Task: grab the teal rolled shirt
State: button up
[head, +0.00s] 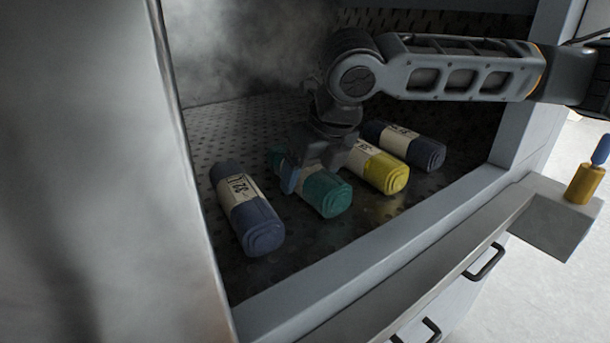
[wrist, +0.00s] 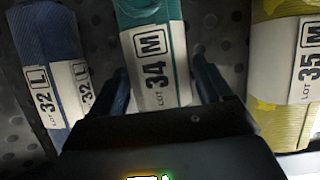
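The teal rolled shirt (head: 327,194) lies on the perforated metal floor of the washer, second from the left in a row of rolls. My gripper (head: 310,168) is above it, pointing down, and hides much of its middle and far end. In the wrist view the teal roll (wrist: 158,55) has a white label reading "LOT 34 M". The fingers of my gripper (wrist: 164,82) are apart, one on each side of this roll. A gap shows at the right finger; contact at the left cannot be told.
A blue-grey roll (head: 246,208), labelled 32 L, lies to the left. A yellow roll (head: 384,172), labelled 35, and a dark navy roll (head: 425,152) lie to the right. The washer's front sill (head: 400,235) and left wall (head: 95,180) bound the opening.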

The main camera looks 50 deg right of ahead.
jog(key=c, duration=0.9)
jog(key=shift+o, duration=0.2)
jog(key=shift+r, duration=0.1)
